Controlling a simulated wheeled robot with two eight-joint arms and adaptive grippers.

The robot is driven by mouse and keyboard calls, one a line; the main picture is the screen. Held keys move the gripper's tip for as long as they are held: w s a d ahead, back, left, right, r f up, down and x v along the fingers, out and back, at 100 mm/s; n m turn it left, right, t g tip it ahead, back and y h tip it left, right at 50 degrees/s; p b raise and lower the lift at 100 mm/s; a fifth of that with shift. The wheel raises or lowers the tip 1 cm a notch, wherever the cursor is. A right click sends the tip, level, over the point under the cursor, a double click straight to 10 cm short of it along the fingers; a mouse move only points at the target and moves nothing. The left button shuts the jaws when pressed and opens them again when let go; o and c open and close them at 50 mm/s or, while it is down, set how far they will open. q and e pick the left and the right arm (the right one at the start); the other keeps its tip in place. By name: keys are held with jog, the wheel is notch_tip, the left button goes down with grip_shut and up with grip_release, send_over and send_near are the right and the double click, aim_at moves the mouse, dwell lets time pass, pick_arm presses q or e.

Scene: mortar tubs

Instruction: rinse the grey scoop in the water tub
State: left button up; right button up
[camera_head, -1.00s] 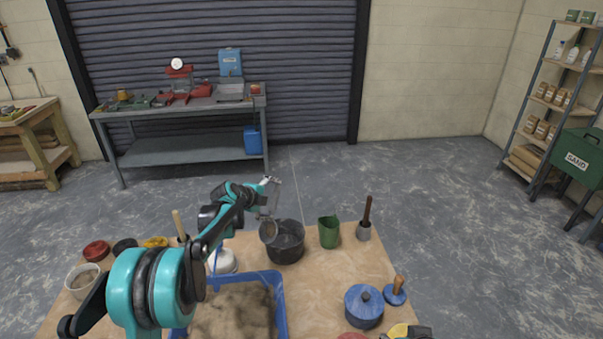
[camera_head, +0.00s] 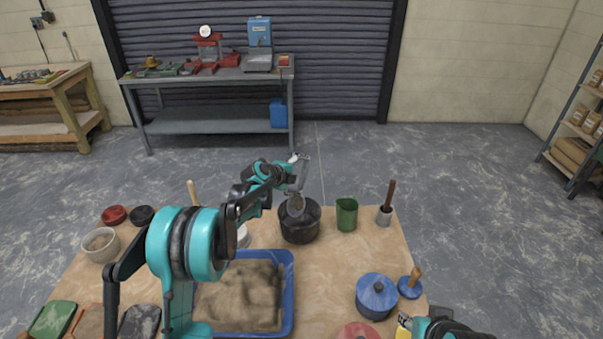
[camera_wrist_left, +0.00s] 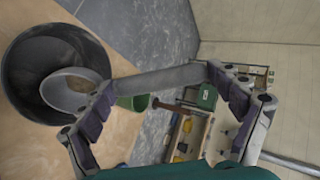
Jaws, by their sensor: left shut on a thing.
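The grey scoop (camera_head: 296,205) hangs from my left gripper (camera_head: 299,172), which is shut on its handle. In the left wrist view, the scoop's bowl (camera_wrist_left: 68,98) overlaps the opening of the black round tub (camera_wrist_left: 20,75). The tub also shows in the head view (camera_head: 299,233), at the back of the work table. The bowl is at or just above the rim; I cannot tell whether it dips inside. No water surface is clear in the dark tub. My right gripper (camera_head: 425,328) is partly in view at the bottom right; its fingers are not clear.
A blue tray of sand (camera_head: 288,300) lies in front. The table between is clear.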

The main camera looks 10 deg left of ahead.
pick_arm(q)
jog(key=shift+f+b, duration=3.1)
jog(key=shift+f, duration=1.45)
jog(key=shift+r, duration=0.1)
